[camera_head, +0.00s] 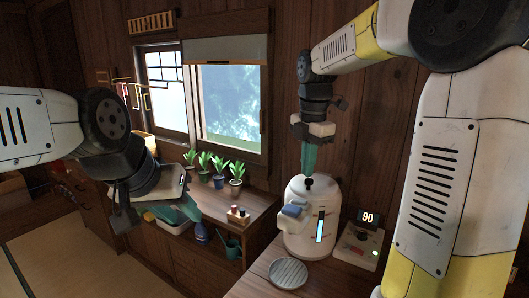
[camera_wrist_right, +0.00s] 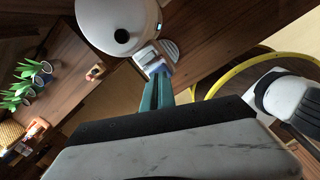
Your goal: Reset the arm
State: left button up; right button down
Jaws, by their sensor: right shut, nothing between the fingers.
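My right gripper (camera_head: 309,168) points straight down just above the top of a white electric water pot (camera_head: 312,222). Its teal fingers are shut with nothing between them. In the right wrist view the shut fingers (camera_wrist_right: 157,95) point toward the pot (camera_wrist_right: 108,20), whose lid has a dark round knob or hole. I cannot tell whether the fingertips touch the pot. My left gripper (camera_head: 186,212) hangs at the left, in front of the low cabinet and apart from the pot. Its teal fingers are partly overlapped, so its opening is unclear.
A round grey slatted coaster (camera_head: 288,273) lies before the pot. A control box (camera_head: 359,247) with a display reading 90 stands to its right. Several potted plants (camera_head: 220,172) line the cabinet under the window.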

jog(key=s+d+m+t+y, duration=0.15)
jog(key=s+m+t, duration=0.35)
jog(key=s+m, duration=1.6)
notch_tip(320, 180, up, 3)
jog(key=n+g+h, duration=0.4)
jog(key=n+g, duration=0.3)
jog(key=n, duration=1.9)
send_over(303, 201)
jog(key=w+a, duration=0.2)
jog(key=a, duration=0.1)
jog(key=shift+y, duration=0.25)
jog(key=f, duration=0.4)
jog(key=s+d+f, duration=0.1)
jog(key=f, duration=0.3)
jog(key=d+f, duration=0.1)
jog(key=f, duration=0.4)
jog(key=shift+s+d, duration=0.25)
jog(key=shift+s, duration=0.1)
